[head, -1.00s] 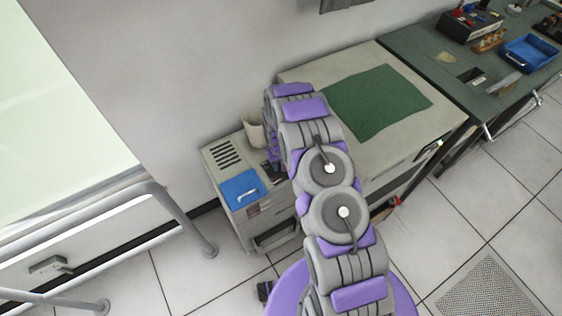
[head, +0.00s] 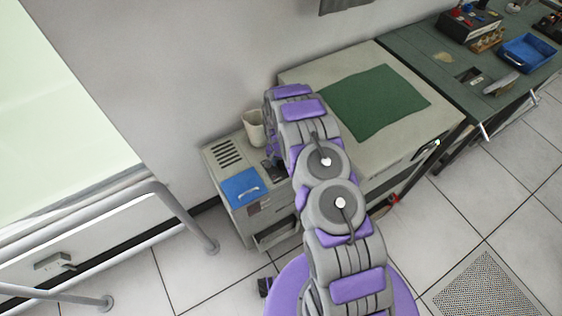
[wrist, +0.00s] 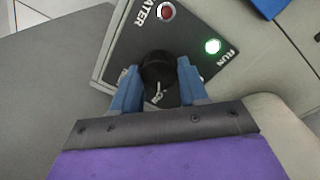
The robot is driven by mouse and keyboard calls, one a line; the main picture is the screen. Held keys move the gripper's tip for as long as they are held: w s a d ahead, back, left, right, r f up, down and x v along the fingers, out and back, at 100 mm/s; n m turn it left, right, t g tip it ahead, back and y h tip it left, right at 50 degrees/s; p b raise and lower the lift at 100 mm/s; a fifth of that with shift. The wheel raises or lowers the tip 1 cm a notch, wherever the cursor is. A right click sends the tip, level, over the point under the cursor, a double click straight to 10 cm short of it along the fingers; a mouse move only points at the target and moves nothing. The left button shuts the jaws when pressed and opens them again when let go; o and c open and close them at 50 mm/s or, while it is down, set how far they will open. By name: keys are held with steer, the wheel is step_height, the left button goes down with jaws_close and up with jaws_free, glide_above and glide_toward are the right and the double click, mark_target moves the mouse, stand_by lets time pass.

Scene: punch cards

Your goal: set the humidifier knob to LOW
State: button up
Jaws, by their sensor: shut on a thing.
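The humidifier (head: 222,182) is a beige-grey cabinet beside the wall in the head view, with vent slots on top. Its dark control panel (wrist: 205,20) fills the upper middle of the wrist view. A black round knob (wrist: 158,68) with a pale pointer mark sits on that panel. My gripper (wrist: 154,85) is shut on the knob, one blue finger on each side. The knob's setting labels are hidden or unreadable, so I cannot tell its setting. In the head view my arm hides the gripper and knob.
On the panel, a green RUN light (wrist: 212,46) is lit and a red WATER light (wrist: 166,11) looks dim.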

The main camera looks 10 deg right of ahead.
mark_target(278, 163)
stand_by(0.5)
steer(key=o, duration=1)
steer(key=shift+o, duration=0.2)
steer(key=shift+r, duration=0.1)
step_height(278, 163, up, 17)
steer(key=a+p, duration=0.1)
steer(key=p, duration=0.1)
steer(key=shift+w, duration=0.3)
steer(key=shift+r, duration=0.1)
